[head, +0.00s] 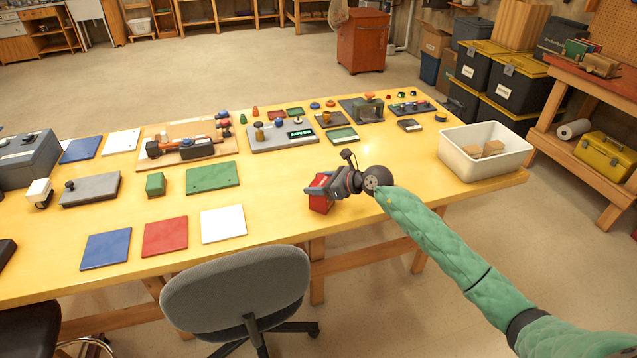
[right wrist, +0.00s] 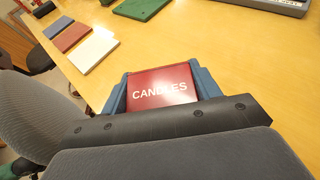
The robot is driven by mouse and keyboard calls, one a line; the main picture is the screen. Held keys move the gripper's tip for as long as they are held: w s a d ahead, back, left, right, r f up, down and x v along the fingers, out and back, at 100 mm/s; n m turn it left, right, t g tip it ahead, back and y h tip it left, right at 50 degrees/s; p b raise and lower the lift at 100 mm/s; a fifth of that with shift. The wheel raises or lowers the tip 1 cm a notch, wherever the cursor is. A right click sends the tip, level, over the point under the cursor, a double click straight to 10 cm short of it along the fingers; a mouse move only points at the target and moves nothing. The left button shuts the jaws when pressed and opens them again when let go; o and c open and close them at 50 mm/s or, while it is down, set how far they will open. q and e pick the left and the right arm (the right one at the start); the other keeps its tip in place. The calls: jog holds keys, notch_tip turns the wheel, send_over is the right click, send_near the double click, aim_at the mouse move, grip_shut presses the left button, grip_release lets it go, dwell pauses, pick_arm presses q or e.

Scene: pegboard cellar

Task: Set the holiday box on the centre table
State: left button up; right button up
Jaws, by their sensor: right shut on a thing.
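My right gripper (head: 319,190) is shut on a small red box (head: 321,204) near the front edge of the long yellow table (head: 270,215). In the right wrist view the red box (right wrist: 161,87) reads "CANDLES" and sits between the blue fingers of the gripper (right wrist: 162,90). I cannot tell whether its underside touches the tabletop. No label reading "holiday" is legible; the labels on the black bins with yellow lids (head: 480,68) are too small to read. My left gripper is not in view.
White (head: 223,224), red (head: 165,237) and blue (head: 106,249) plates lie left of the box. A white tub (head: 485,153) with blocks stands at the table's right end. A grey chair (head: 236,289) stands in front. The tabletop between the red box and the tub is clear.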

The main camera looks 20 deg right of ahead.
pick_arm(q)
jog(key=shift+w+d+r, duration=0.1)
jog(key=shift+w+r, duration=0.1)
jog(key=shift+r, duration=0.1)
pick_arm(e)
jog(key=shift+f, duration=0.1)
jog(key=o, duration=1.1)
jog(key=shift+c, duration=0.2)
